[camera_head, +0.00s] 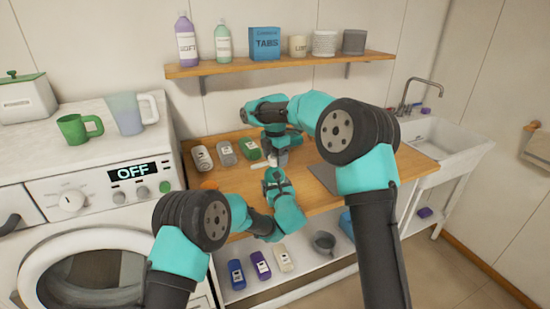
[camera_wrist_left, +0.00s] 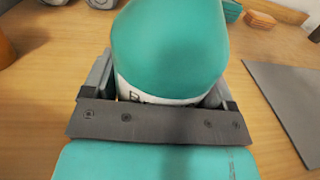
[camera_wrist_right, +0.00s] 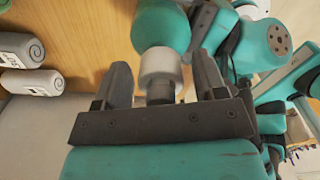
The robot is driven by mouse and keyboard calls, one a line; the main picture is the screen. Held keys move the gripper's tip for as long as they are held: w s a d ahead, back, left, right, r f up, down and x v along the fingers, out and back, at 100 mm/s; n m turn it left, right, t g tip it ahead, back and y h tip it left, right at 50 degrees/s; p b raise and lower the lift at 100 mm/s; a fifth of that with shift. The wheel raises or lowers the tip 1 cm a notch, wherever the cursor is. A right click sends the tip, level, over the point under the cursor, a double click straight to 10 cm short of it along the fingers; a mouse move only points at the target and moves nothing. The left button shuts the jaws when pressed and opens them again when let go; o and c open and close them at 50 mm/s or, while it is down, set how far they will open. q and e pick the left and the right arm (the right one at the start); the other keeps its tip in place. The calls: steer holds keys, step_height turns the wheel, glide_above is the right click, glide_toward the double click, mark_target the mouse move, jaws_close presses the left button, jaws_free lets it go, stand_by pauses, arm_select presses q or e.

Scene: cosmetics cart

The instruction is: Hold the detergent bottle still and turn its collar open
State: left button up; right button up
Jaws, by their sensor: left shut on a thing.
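The teal detergent bottle (camera_wrist_left: 170,50) with a white printed label stands between the fingers of my left gripper (camera_wrist_left: 158,92), which is shut on its body. In the right wrist view the bottle's teal body (camera_wrist_right: 161,25) shows with its white collar (camera_wrist_right: 160,66) and a grey part at its end. My right gripper (camera_wrist_right: 162,82) is open, with one finger on each side of the collar and gaps visible. In the head view the right gripper (camera_head: 272,153) points down over the counter, above the left gripper (camera_head: 272,172). The bottle is mostly hidden there.
A dark mat (camera_head: 326,178) lies to the right. A shelf (camera_head: 280,62) with bottles hangs above. The washing machine (camera_head: 120,185) and sink (camera_head: 445,140) flank the counter.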

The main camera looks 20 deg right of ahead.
steer(key=shift+o, duration=0.2)
steer(key=shift+r, duration=0.1)
step_height(320, 180, up, 12)
steer(key=shift+f, duration=0.1)
stand_by(0.5)
arm_select(q)
steer(key=o, duration=1.2)
steer(key=shift+o, duration=0.2)
steer(key=shift+s, duration=0.15)
steer(key=s, duration=1.1)
steer(key=shift+s+a, duration=0.35)
steer(key=shift+a, duration=0.05)
